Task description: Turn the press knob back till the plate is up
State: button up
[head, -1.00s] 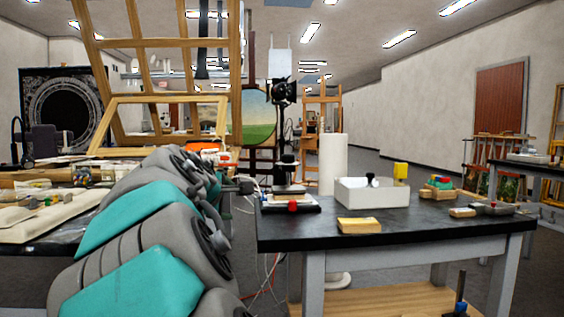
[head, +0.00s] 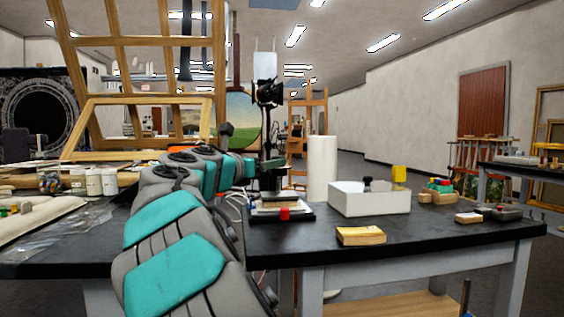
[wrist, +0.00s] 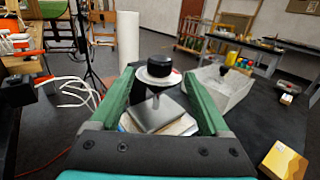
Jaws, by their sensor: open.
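The press stands on the dark table. In the wrist view its round black knob (wrist: 159,66) sits on a pale disc (wrist: 158,77) above a grey metal plate (wrist: 156,113). A gap shows between the disc and the plate, with a thin spindle in it. My gripper (wrist: 160,80) is open; its green fingers lie left and right of the knob in the picture, with space on both sides. I cannot tell how deep the knob sits between them. In the head view the press base (head: 290,217) shows with a red part (head: 284,214) at its front; my arm reaches toward it from the left.
A white open tray (head: 370,203) stands right of the press, with a white roll (head: 322,168) behind. A yellow block (head: 361,236) lies near the front edge. White cables (wrist: 75,95) hang left of the press. The dark tabletop (head: 430,235) has free room at front right.

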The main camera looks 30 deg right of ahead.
jog(key=x, duration=0.6)
jog(key=shift+w+d+f, duration=0.1)
jog(key=shift+w+d, duration=0.2)
grip_shut()
dwell(0.4)
